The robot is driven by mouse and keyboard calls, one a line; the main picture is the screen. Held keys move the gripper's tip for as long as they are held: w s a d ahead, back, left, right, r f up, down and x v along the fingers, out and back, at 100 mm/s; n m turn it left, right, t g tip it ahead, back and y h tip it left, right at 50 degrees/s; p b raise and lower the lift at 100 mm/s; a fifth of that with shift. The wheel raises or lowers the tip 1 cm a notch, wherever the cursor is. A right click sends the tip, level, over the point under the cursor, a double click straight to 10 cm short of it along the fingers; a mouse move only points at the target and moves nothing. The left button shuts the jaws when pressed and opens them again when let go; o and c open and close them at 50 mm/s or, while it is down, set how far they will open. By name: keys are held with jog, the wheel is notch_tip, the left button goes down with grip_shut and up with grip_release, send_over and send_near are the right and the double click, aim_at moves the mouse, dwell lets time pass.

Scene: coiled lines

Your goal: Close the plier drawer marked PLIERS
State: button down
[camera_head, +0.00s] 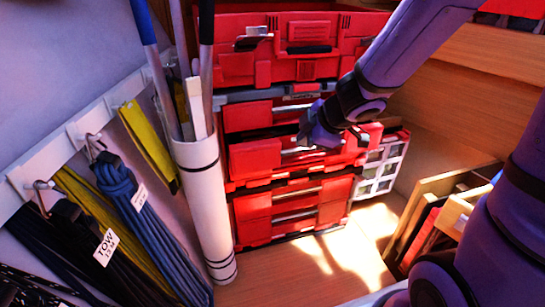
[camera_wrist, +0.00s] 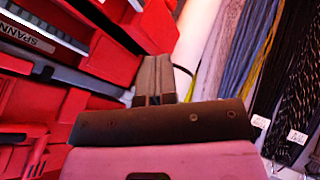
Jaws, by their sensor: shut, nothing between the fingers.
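The red tool chest (camera_head: 280,70) stands at the back of the head view, with several stacked drawers. A red middle drawer (camera_head: 250,160) stands out from the stack; no PLIERS mark is legible. My gripper (camera_head: 312,140) is over this drawer's front. I cannot tell if they touch. In the wrist view my gripper (camera_wrist: 155,82) is shut and empty, with red drawer parts close by on the left. A label beginning SPANN (camera_wrist: 28,38) shows at the upper left.
A white tube (camera_head: 203,205) holding poles stands left of the chest. Coiled blue lines (camera_head: 125,195) and yellow ones hang on the left wall rack. A white compartment organizer (camera_head: 380,165) and a wooden crate (camera_head: 440,185) are on the right. The floor in front is clear.

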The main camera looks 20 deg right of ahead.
aim_at(270, 148)
jog(key=shift+n+g+y, duration=0.4)
jog(key=shift+n+y, duration=0.1)
jog(key=shift+n, duration=0.1)
jog(key=x, duration=0.8)
jog(key=w+x, duration=0.1)
jog(key=x, duration=0.4)
jog(key=shift+a+r, duration=0.1)
jog(key=shift+r, duration=0.25)
jog(key=shift+w, duration=0.45)
jog(key=shift+w, duration=2.35)
jog(key=shift+s, duration=0.15)
